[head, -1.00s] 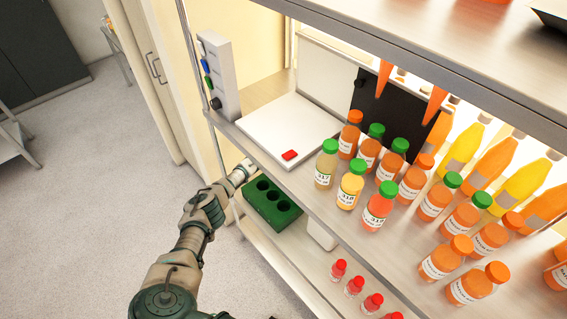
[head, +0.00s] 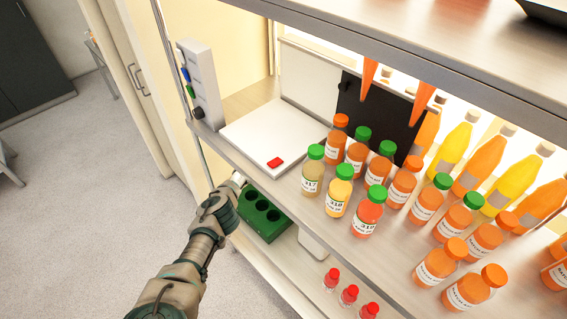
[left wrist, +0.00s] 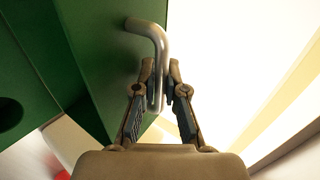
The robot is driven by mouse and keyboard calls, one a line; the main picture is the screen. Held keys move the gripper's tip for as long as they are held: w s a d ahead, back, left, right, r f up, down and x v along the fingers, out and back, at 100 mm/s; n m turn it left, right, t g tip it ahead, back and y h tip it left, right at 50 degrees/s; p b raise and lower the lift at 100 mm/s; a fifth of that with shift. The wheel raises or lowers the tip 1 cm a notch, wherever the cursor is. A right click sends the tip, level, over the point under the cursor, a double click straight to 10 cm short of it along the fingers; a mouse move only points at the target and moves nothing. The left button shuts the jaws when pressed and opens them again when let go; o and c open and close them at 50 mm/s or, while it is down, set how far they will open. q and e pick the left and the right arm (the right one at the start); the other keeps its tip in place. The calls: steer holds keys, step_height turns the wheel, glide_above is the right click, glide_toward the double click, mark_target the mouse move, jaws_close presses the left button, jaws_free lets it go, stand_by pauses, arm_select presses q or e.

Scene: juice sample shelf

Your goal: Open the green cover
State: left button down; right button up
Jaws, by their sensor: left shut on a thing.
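A green box-like piece (head: 262,222) with three dark round openings on its top sits on the lower shelf in the head view. I cannot tell whether the cover is a separate part of it. In the left wrist view its green face (left wrist: 110,55) carries a bent metal handle (left wrist: 150,30). My left gripper (left wrist: 160,88) has its two fingers shut on the lower end of this handle. In the head view my left gripper (head: 236,182) is at the green piece's far left end, mostly hidden by my own arm and the shelf edge. My right gripper is not in view.
The upper shelf edge (head: 262,180) runs just above the gripper. A white device (head: 262,135) with a red button stands on it, beside several juice bottles (head: 338,195). Small red-capped bottles (head: 349,294) stand on the lower shelf. Open floor (head: 80,200) lies left.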

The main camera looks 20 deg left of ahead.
arm_select(q)
steer(key=shift+a, duration=0.2)
steer(key=c, duration=1.5)
jaws_free()
steer(key=shift+f, duration=0.1)
steer(key=shift+a, duration=0.15)
steer(key=shift+s+a+r, duration=0.1)
steer(key=shift+a+r, duration=0.1)
steer(key=shift+r, duration=0.3)
steer(key=shift+s+a+r, duration=0.1)
steer(key=shift+s+r, duration=0.1)
steer(key=shift+s, duration=0.35)
steer(key=shift+v, duration=2.65)
steer(key=shift+s+f, duration=0.1)
steer(key=shift+f, duration=0.05)
